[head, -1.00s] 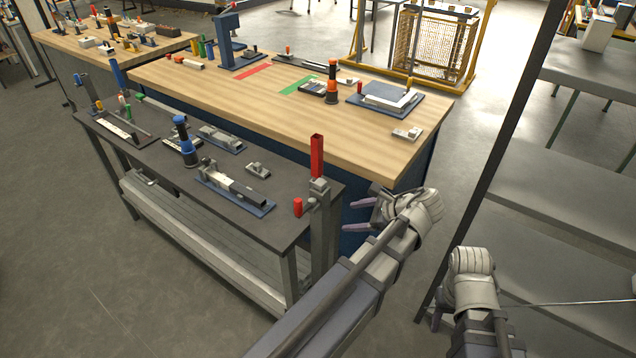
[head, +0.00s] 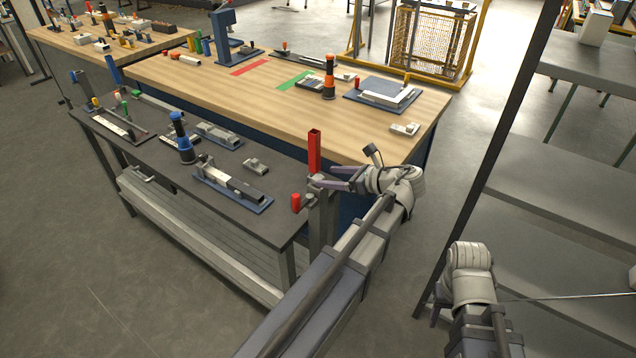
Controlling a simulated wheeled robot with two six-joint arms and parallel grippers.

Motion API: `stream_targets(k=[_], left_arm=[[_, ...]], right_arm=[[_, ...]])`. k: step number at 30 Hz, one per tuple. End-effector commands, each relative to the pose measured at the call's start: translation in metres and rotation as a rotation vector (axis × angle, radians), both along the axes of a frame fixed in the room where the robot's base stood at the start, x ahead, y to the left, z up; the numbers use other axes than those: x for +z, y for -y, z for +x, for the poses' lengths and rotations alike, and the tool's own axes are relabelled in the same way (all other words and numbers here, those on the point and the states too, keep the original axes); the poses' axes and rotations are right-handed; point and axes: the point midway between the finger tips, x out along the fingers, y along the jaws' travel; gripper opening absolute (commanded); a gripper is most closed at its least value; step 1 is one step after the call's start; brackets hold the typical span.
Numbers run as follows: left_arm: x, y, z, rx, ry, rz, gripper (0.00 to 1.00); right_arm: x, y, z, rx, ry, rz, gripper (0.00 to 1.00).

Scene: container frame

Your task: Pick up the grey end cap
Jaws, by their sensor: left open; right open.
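A small grey piece (head: 256,166) lies on the dark table at its right part. A similar light grey piece (head: 405,129) lies near the right end of the wooden bench. I cannot tell which of them is the grey end cap. My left gripper (head: 322,177) is open and empty, its fingers pointing left beside the upright red square tube (head: 314,152) at the dark table's right corner. It is right of the first piece and apart from both. My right gripper (head: 437,317) is low at the right, mostly hidden behind its own wrist, away from the tables.
The dark table (head: 270,218) also holds a blue-black tool (head: 182,140), a blue fixture with a bar (head: 233,187) and a red knob (head: 296,203). The wooden bench (head: 375,138) stands behind it. Grey shelves (head: 545,200) and a dark post are at the right.

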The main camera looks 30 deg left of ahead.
Motion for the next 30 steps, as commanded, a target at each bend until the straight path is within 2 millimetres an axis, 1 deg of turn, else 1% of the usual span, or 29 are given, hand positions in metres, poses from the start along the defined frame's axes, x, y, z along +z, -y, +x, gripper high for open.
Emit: stream_targets(k=[5,7,10,13,18,20,30], left_arm=[[-0.013,-0.017,-0.003,0.002,0.000,0.000,0.72],[-0.019,-0.027,-0.005,0.004,-0.001,0.000,0.72],[-0.022,-0.040,-0.003,0.004,0.001,0.000,0.72],[-0.023,-0.045,-0.002,0.001,0.000,-0.001,0.72],[-0.022,-0.044,-0.002,0.000,0.000,-0.001,0.72],[-0.022,-0.044,-0.002,0.000,0.000,-0.001,0.67],[-0.022,-0.044,-0.002,0.000,0.001,0.000,0.29]], right_arm=[[-0.013,0.000,0.000,0.000,0.000,0.000,0.50],[-0.019,0.000,0.000,0.000,0.000,0.000,0.50],[-0.022,0.000,0.000,0.000,0.000,0.000,0.50],[-0.023,0.000,0.000,0.000,0.000,0.000,0.50],[-0.022,0.000,0.000,0.000,0.000,0.000,0.50],[-0.022,0.000,0.000,0.000,0.000,0.000,0.50],[-0.022,0.000,0.000,0.000,0.000,0.000,0.50]])
